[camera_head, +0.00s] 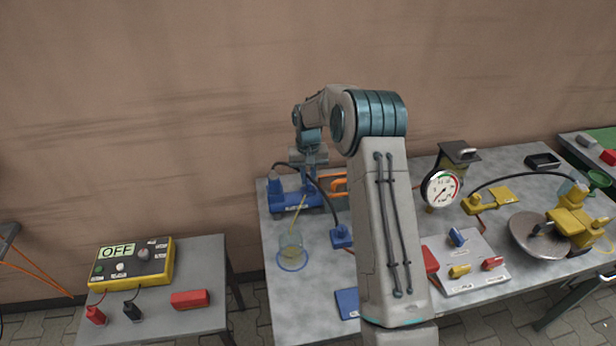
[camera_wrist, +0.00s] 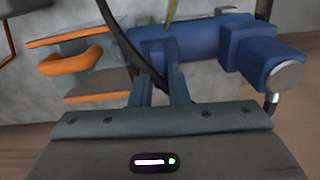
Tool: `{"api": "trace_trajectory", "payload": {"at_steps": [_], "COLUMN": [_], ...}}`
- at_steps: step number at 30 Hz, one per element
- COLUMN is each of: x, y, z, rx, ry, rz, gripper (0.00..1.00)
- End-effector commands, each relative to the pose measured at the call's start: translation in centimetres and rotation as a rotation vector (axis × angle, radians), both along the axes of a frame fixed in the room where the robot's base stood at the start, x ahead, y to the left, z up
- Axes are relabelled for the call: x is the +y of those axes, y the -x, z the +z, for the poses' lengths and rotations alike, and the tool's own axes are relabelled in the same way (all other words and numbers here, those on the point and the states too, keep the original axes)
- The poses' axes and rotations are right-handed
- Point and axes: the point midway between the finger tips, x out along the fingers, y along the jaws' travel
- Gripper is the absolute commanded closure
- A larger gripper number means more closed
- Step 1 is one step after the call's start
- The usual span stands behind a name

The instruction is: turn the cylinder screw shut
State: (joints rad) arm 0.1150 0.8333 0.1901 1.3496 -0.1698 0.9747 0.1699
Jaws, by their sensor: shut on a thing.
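The blue cylinder (camera_head: 290,200) stands at the back left of the grey table. In the wrist view the blue cylinder (camera_wrist: 205,42) lies just beyond my fingertips. My gripper (camera_wrist: 163,80) points at its near side, with the two fingers a small gap apart. In the head view my gripper (camera_head: 312,165) is small and partly hidden, close above the cylinder. A yellow tube (camera_head: 301,213) runs from the cylinder down into a clear jar (camera_head: 290,246) with yellowish liquid.
A black hose (camera_wrist: 122,42) curves down close by my fingers. Orange parts (camera_wrist: 75,62) lie to the left there. A pressure gauge (camera_head: 441,188) stands right of my arm. A yellow control box (camera_head: 131,263) reading OFF sits on a side table.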

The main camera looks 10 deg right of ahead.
Motion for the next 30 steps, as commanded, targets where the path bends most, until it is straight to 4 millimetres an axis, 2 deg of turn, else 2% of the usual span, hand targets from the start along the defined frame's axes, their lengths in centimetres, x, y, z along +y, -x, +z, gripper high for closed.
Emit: {"api": "trace_trajectory", "payload": {"at_steps": [8, 30], "x": [-0.02, -0.39], "y": [0.01, 0.21], "z": [-0.17, 0.03], "rx": [-0.001, -0.002], "ry": [0.001, 0.002], "rz": [-0.191, -0.894], "gripper": [1.0, 1.0]}}
